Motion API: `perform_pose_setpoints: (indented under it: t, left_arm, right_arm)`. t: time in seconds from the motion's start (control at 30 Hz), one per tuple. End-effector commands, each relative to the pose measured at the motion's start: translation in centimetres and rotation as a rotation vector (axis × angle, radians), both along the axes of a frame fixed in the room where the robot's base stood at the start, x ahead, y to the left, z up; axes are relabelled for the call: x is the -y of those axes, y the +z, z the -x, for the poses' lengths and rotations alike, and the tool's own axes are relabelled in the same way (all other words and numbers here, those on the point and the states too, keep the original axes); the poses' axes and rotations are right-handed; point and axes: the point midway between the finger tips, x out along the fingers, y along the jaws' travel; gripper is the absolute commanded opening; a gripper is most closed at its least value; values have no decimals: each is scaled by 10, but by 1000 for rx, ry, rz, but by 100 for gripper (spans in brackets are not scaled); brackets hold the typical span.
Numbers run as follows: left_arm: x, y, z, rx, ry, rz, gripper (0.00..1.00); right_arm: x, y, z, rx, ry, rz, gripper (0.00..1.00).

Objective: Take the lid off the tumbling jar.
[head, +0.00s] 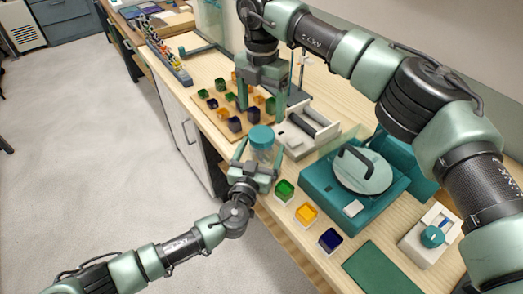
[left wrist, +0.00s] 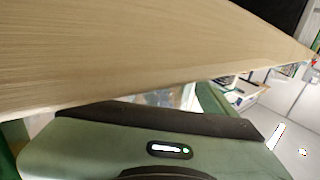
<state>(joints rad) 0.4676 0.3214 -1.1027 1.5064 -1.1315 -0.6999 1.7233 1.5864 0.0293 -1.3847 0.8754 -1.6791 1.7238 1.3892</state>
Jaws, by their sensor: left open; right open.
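The tumbling jar (head: 262,154) is clear, with a round teal lid (head: 261,134) on its top, and shows near the table's front edge. My left gripper (head: 260,152) is open, its fingers on either side of the jar; whether they touch it I cannot tell. My right gripper (head: 262,107) is open and points down, just above the lid in the picture, with nothing seen between its fingers. The left wrist view shows mostly gripper body and the table (left wrist: 120,50); I cannot make out the jar there.
A wooden board (head: 205,112) with several coloured cups lies behind. A grey-white device (head: 310,130) stands right of the jar. A teal machine (head: 322,190) with a round cover stands further right.

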Motion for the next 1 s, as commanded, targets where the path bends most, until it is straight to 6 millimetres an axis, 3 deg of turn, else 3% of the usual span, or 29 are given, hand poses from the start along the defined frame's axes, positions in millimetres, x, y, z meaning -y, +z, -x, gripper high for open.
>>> perform_pose_setpoints:
  t: [0.33,0.6,0.67,0.83,1.0]
  left_arm:
    - [1,0,-4,0,-1,1,88]
    - [1,0,-3,0,-1,1,13]
    - [1,0,-3,0,0,1,0]
    - [1,0,-3,0,0,0,0]
    - [1,0,-3,0,0,0,0]
  right_arm:
    - [0,0,0,0,0,0,81]
    - [0,0,0,0,0,0,81]
    - [0,0,0,0,0,0,81]
    - [0,0,0,0,-44,0,81]
    - [0,0,0,-1,-240,0,81]
